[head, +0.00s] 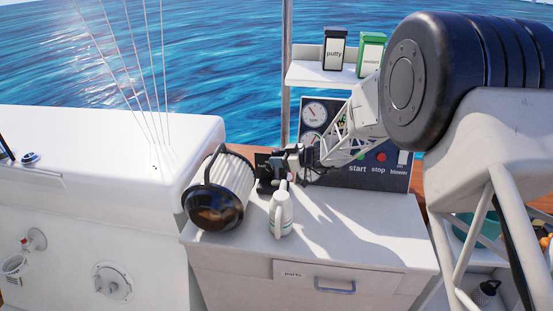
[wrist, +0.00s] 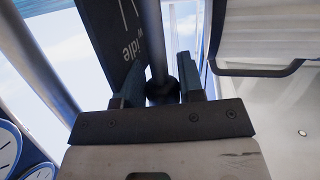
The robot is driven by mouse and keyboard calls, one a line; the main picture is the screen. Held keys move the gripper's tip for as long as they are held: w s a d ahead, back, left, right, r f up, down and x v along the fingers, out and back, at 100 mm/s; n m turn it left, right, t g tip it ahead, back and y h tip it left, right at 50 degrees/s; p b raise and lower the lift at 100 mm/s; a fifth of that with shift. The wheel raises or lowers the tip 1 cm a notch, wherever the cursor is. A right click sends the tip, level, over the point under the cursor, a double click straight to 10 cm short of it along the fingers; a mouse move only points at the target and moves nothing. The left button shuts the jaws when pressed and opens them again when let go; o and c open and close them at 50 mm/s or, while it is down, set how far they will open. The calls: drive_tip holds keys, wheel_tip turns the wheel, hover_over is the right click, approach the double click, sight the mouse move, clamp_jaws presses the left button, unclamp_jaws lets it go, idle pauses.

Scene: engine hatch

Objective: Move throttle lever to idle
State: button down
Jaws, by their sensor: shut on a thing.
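The throttle lever (wrist: 157,45) is a dark grey rod with a wider dark collar low down, seen in the wrist view between my fingers. A dark plate (wrist: 112,35) with white lettering, "idle" readable, stands just left of it. My gripper (wrist: 160,92) is shut on the lever near the collar, one finger on each side. In the head view my gripper (head: 276,172) is at the back of the white cabinet, left of the gauge panel. There the lever is mostly hidden by the gripper, so its angle is hard to tell.
A ribbed white cylinder with a glossy dark end (head: 214,207) lies close left of my gripper. A white bottle (head: 281,214) stands just in front. The start/stop panel (head: 391,174) is at right. The cabinet top's front right is clear.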

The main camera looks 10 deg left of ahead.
drive_tip(key=shift+d, duration=0.1)
drive_tip(key=c, duration=1)
unclamp_jaws()
drive_tip(key=shift+v, duration=3.85)
drive_tip(key=s+d+r+m+g+h, duration=0.1)
drive_tip(key=s+d+r+m+h, duration=0.15)
drive_tip(key=s+r, duration=0.35)
drive_tip(key=s+d+r+m+g+h, duration=0.1)
drive_tip(key=s+d+r+m+h, duration=0.2)
drive_tip(key=s, duration=0.5)
drive_tip(key=s+d+r+m+h, duration=0.1)
drive_tip(key=s+d+r, duration=0.35)
drive_tip(key=s, duration=0.25)
drive_tip(key=s+d+r+m+h, duration=0.1)
drive_tip(key=s+d+m+h, duration=0.1)
drive_tip(key=s, duration=0.6)
drive_tip(key=s+d+r+m+t+h, duration=0.1)
drive_tip(key=s+d+m+h, duration=0.2)
drive_tip(key=s+d, duration=0.4)
drive_tip(key=s+d+r+m+h, duration=0.1)
drive_tip(key=s+d+m+h, duration=0.2)
drive_tip(key=s, duration=0.7)
drive_tip(key=shift+d+m+t, duration=0.3)
drive_tip(key=shift+d+m, duration=0.65)
